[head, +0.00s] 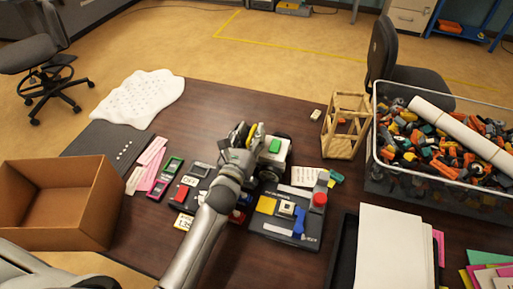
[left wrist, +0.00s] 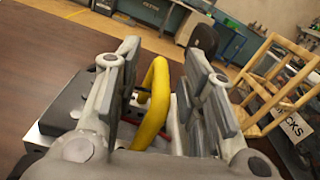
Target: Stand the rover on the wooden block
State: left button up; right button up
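The rover (head: 275,150) stands on the dark table in the middle of the head view, with a white body, dark wheels and a green piece on top. My left gripper (head: 246,141) is at its left side and hides part of it. In the left wrist view a yellow hoop (left wrist: 155,100) rises between the fingers of my left gripper (left wrist: 160,62), which stand apart with gaps on both sides of the hoop. I cannot make out a plain wooden block. My right gripper is not in view.
A wooden stick tower (head: 345,127) stands right of the rover, beside a clear bin (head: 440,187) of bricks. A dark board (head: 285,235) with small parts lies in front. A cardboard box (head: 65,200) is at left. The table behind the rover is mostly clear.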

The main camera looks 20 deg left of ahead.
pick_arm(q)
jog(key=shift+w, duration=0.3)
jog(key=shift+c, duration=0.2)
grip_shut()
jog(key=shift+r, duration=0.25)
